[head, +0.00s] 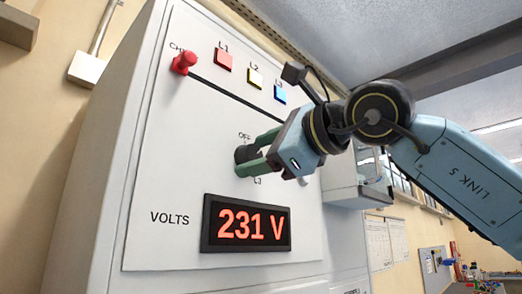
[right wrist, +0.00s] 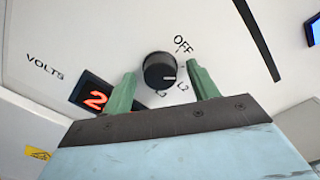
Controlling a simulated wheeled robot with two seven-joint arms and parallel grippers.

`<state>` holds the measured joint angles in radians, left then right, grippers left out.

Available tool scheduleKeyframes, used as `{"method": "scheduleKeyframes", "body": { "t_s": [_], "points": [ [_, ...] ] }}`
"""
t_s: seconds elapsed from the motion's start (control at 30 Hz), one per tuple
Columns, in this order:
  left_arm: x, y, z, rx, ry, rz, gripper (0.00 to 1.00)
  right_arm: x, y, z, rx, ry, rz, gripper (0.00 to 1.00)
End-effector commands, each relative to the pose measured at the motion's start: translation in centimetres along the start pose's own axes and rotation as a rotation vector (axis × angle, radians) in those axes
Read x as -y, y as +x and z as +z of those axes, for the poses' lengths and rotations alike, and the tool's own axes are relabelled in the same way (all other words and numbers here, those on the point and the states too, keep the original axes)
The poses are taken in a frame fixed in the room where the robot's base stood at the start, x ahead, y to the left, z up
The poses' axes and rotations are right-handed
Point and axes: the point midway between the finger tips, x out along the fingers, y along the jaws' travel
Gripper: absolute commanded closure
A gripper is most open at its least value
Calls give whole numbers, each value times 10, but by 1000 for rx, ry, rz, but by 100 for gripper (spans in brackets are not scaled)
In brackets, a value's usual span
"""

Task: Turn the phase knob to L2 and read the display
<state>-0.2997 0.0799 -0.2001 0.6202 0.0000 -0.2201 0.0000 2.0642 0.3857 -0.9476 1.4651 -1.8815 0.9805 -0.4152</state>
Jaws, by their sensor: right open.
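The phase knob (right wrist: 158,69) is black and round, on the pale panel (head: 170,150). In the right wrist view its white mark points right, towards the L2 label side; OFF is above, L3 below, and no L1 label is seen by the knob. My right gripper (head: 249,155) is open, with green fingers on either side of the knob. In the right wrist view gaps show between the fingers and the knob. The display (head: 246,224) reads 231 V in red, beside the word VOLTS. My left gripper is not in view.
A red knob (head: 184,62) sits at the panel's upper left, near a dark slanted strip. Lamps L1 red (head: 223,60), L2 yellow (head: 255,79) and L3 blue (head: 280,95) are above the phase knob. A grey box (head: 358,190) projects at right.

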Motion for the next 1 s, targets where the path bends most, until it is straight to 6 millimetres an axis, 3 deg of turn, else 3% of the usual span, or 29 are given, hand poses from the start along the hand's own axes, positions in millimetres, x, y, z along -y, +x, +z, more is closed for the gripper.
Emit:
{"method": "scheduleKeyframes", "body": {
  "t_s": [0.03, 0.37, 0.67, 1.0],
  "points": [
    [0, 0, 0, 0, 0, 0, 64, 0, 0, 0, 0, 0, 0, 45],
    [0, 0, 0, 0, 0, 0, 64, 0, 0, 0, 0, 1, 0, 85],
    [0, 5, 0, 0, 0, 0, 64, -1, 0, -1, 0, 47, 0, 85],
    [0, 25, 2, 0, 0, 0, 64, -2, 0, -1, 1, 278, 1, 85]
  ]
}}
